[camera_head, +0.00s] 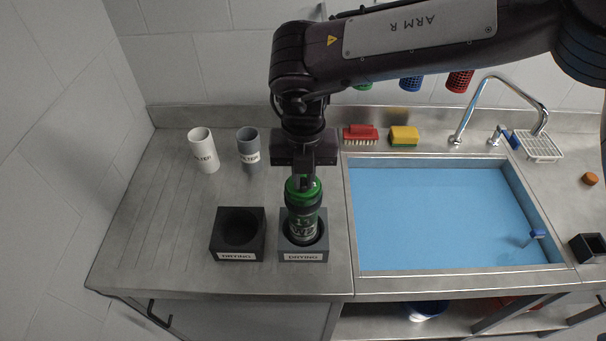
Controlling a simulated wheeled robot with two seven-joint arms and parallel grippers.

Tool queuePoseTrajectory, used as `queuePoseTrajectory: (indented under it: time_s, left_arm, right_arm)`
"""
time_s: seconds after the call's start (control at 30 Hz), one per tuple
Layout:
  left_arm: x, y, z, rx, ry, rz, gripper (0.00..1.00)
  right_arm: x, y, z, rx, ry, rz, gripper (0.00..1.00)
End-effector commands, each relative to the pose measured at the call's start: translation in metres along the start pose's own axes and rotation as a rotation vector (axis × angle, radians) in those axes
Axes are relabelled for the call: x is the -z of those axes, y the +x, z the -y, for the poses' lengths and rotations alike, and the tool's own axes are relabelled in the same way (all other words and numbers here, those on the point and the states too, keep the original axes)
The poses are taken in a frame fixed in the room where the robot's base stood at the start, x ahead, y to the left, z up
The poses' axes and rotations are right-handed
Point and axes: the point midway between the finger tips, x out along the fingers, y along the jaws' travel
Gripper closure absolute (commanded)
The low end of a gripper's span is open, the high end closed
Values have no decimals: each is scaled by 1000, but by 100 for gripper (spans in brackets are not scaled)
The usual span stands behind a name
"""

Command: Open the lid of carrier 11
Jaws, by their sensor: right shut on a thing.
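A carrier (303,224) with a green top and a dark, marked body stands upright in the right-hand dark drying holder (304,256). Its marking is too small to read for sure. Its green lid (292,194) is at the top, on the body, with no gap that I can see. My right gripper (303,181) comes straight down from above and is shut on the green lid; its fingers partly hide the lid. My left gripper is not in view.
An empty drying holder (237,250) stands to the left. A white filter cup (203,150) and a grey one (248,148) stand behind. A blue-floored sink (440,215) lies to the right, with a red brush (360,134) and yellow sponge (404,134) behind it. The counter's left is clear.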

Motion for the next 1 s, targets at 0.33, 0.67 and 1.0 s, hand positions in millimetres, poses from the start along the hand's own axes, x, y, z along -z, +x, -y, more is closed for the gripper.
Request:
queuePoseTrajectory:
  time_s: [0.33,0.67,1.0]
  left_arm:
    - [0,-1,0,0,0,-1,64]
    - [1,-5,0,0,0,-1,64]
    - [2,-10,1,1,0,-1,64]
  right_arm:
    - [-2,-1,10,-2,-187,-1,100]
    - [-7,-1,23,-2,-495,1,100]
    - [-16,-2,35,-2,-818,1,100]
